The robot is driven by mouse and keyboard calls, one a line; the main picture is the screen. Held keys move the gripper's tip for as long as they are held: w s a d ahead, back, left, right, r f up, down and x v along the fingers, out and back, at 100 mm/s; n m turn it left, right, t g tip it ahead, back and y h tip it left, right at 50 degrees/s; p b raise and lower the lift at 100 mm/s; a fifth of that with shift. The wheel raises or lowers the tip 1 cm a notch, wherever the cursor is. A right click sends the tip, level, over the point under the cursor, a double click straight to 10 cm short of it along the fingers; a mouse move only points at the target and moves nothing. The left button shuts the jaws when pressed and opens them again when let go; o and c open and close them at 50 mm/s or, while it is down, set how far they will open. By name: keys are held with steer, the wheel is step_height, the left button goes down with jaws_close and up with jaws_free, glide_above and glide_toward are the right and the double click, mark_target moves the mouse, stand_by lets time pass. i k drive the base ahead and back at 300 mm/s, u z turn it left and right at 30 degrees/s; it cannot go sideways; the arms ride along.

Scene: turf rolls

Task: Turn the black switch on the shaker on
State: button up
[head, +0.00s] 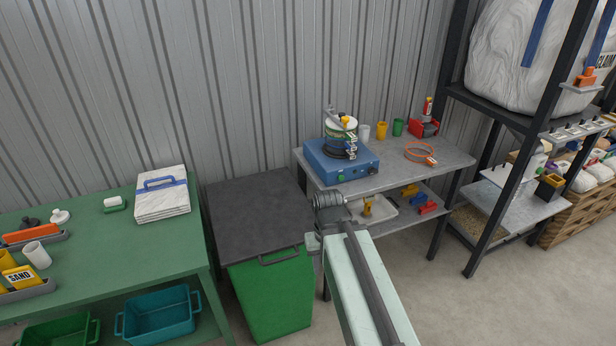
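The shaker is a blue box (324,163) on the grey bench, with a round sieve stack (341,136) standing on top. Its front face carries a green round control (341,178) and a small dark control (372,170) near the right corner. The dark one may be the black switch; it is too small to tell its position. My arm reaches up from the bottom of the head view. My gripper (328,203) is at its far end, in front of and below the shaker in the picture, apart from it. Its fingers are not clear enough to tell open from shut.
The grey bench (452,160) also bears cups, an orange ring and a red device (424,128). Its lower shelf holds a tray and coloured tools. A green bin (270,295) with a dark lid stands left of it, beside a green table (120,240). Open floor lies right.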

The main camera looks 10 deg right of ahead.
mark_target(371, 171)
steer(key=u, duration=0.25)
steer(key=i, duration=1)
steer(key=z, duration=0.05)
